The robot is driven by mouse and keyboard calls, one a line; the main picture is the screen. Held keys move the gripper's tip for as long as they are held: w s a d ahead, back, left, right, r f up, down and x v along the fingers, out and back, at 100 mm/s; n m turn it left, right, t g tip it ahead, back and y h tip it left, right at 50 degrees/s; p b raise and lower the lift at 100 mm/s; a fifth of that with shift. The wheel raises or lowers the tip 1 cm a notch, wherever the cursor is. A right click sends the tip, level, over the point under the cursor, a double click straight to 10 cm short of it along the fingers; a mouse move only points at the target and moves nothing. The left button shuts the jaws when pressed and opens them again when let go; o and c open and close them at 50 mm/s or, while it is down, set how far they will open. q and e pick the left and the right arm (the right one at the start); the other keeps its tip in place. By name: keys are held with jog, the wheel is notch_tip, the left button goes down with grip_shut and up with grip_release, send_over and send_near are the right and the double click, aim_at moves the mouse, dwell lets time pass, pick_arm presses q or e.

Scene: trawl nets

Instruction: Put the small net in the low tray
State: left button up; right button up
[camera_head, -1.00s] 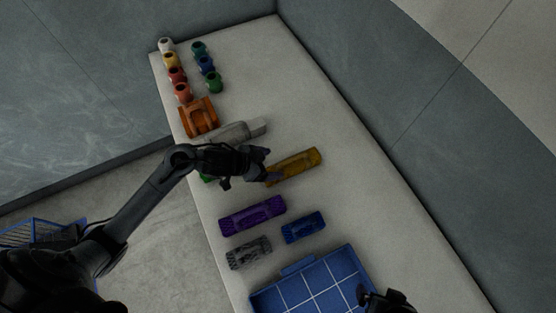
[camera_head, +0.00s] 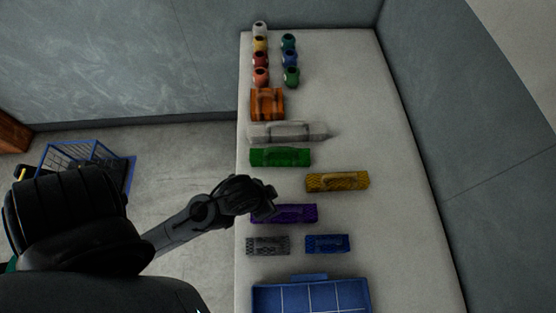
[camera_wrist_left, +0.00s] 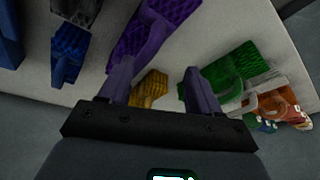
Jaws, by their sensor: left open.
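Several rolled nets lie on the pale table. The two smallest are a grey net (camera_head: 268,245) and a blue net (camera_head: 327,244), side by side. They also show at upper left in the left wrist view, the grey one (camera_wrist_left: 76,10) above the blue one (camera_wrist_left: 69,52). I cannot tell which is meant by the small net. The low blue tray (camera_head: 313,297), with a grid floor, is at the bottom of the head view, partly cut off. My left gripper (camera_head: 268,202) is open and empty above the purple net (camera_head: 290,214). My right gripper is out of view.
A green net (camera_head: 280,157), a yellow net (camera_head: 338,182), a long grey bundle (camera_head: 288,132) and an orange item (camera_head: 267,104) lie farther up. Several coloured spools (camera_head: 261,60) stand at the far end. The table's right side is clear.

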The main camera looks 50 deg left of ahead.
pick_arm(q)
jog(key=shift+s, duration=0.5)
jog(key=shift+c, duration=1.4)
jog(key=shift+w, duration=0.1)
jog(key=w+f+m+t+p, duration=0.1)
jog(key=w+m+t, duration=0.2)
jog(key=w, duration=0.4)
jog(key=m+t+h, duration=0.5)
jog(key=m+t, duration=0.1)
send_near(343, 175)
jog(key=shift+m, duration=0.3)
jog(key=x, duration=0.5)
jog(key=shift+s+d+f, duration=0.1)
jog(key=shift+s+f, duration=0.05)
jog(key=shift+r+x, duration=0.2)
jog(key=shift+x, duration=2.15)
jog(key=shift+w+f, duration=0.15)
jog(key=shift+w, duration=0.2)
